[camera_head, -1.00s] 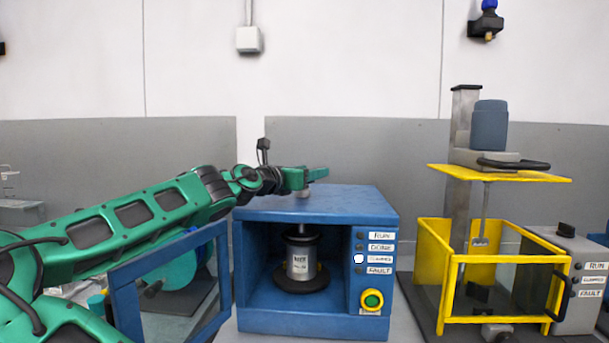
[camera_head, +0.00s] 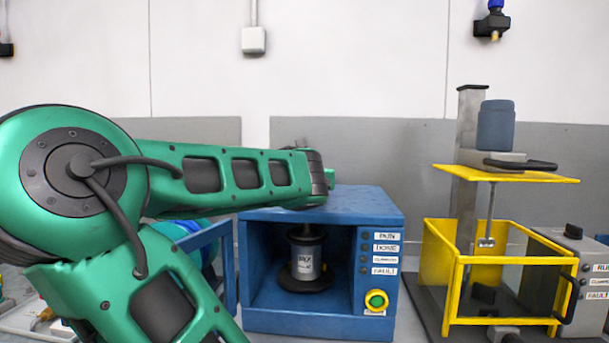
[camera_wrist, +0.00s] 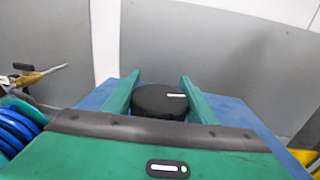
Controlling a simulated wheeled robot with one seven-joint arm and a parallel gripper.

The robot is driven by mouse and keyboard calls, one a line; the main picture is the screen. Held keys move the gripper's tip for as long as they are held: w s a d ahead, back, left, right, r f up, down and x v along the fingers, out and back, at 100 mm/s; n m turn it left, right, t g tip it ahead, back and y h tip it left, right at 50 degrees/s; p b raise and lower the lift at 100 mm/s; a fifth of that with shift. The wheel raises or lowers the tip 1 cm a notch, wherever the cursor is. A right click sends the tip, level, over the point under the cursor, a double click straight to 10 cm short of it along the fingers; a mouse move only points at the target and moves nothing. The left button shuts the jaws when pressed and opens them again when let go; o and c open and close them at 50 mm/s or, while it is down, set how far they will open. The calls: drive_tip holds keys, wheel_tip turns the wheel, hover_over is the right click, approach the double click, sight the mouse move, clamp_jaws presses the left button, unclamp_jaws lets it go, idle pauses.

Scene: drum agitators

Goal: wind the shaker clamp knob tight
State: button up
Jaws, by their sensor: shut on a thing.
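The blue shaker (camera_head: 320,325) stands mid-picture in the head view with its front open. Inside, a silver can (camera_head: 305,265) sits between a dark upper plate and a dark base plate. The clamp knob (camera_wrist: 158,101) is a round black disc with a white mark on the right of its top, above the shaker's blue top in the wrist view. My gripper (camera_wrist: 160,86) has one green finger on each side of the knob, shut on it. In the head view my arm hides the knob and most of the gripper.
The shaker's blue door frame (camera_head: 229,265) stands open at its left. A lamp panel and green button (camera_head: 376,300) are on its right front. A yellow-guarded mixer (camera_head: 500,321) stands to the right. Blue coiled rings (camera_wrist: 15,130) lie left in the wrist view.

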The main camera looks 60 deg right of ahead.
drive_tip(key=shift+w+a+r+n+t+y, duration=0.1)
drive_tip(key=shift+w+r+n+t+y, duration=0.15)
drive_tip(key=shift+n+t, duration=0.2)
drive_tip(key=o, duration=1.1)
drive_tip(key=shift+f, duration=0.15)
drive_tip(key=shift+c, duration=0.2)
drive_tip(key=shift+s, duration=0.1)
